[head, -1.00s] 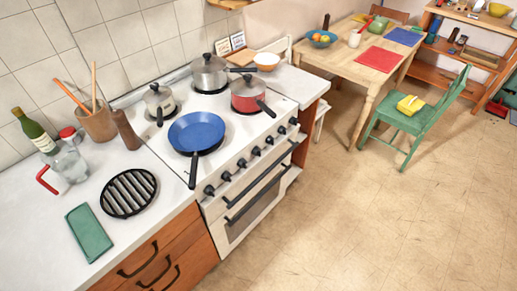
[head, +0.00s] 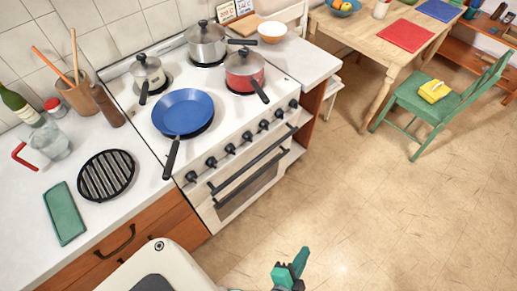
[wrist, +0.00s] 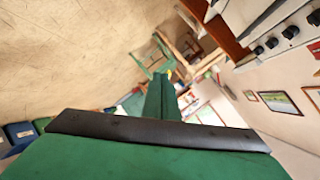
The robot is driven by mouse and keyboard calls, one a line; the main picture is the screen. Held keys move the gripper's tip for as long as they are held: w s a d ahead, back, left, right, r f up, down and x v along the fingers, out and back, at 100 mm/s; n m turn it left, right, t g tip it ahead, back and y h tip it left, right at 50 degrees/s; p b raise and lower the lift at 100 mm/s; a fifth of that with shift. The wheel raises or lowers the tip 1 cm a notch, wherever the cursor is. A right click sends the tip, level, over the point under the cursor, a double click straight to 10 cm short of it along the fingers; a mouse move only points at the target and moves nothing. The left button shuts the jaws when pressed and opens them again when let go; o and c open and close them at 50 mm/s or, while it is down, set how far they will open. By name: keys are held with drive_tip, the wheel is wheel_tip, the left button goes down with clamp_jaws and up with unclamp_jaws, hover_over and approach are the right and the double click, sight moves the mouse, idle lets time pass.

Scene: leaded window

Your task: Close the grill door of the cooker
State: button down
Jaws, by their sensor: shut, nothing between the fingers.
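The white cooker (head: 228,137) stands against the worktop, with a row of black knobs along its front. Below the knobs is a narrow grill door with a long dark handle (head: 252,160). Under it a second dark handle crosses the oven door, which has a dark window (head: 247,186). I cannot tell how far the grill door stands open. My gripper (head: 298,262) is shut and empty, in front of the cooker and apart from it, over the floor. In the wrist view its green fingers (wrist: 160,100) are together, and part of the cooker front (wrist: 285,35) shows at the upper right.
A blue frying pan (head: 183,110) and several saucepans stand on the hob, with the frying pan's handle pointing toward the front edge. Wooden drawers (head: 140,235) are left of the cooker. A green chair (head: 440,105) and wooden table (head: 375,40) are at the right. The floor between is clear.

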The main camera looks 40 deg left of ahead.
drive_tip(key=w+a+f+m+g+y, duration=0.1)
drive_tip(key=w+a+m+g+y, duration=0.5)
drive_tip(key=w+a, duration=0.6)
drive_tip(key=w+a+r+m+g+y, duration=0.1)
drive_tip(key=w+a+r+m+g, duration=0.15)
drive_tip(key=a+r, duration=0.35)
drive_tip(key=w+a+r+m+g+y, duration=0.1)
drive_tip(key=a+r+m+g, duration=0.15)
drive_tip(key=a+r, duration=0.3)
approach(251, 148)
wheel_tip(251, 148, down, 3)
drive_tip(key=a, duration=0.2)
drive_tip(key=shift+w+a+f+n, duration=0.2)
drive_tip(key=shift+a+n, duration=0.1)
drive_tip(key=shift+a, duration=0.65)
drive_tip(key=shift+a+r, duration=0.1)
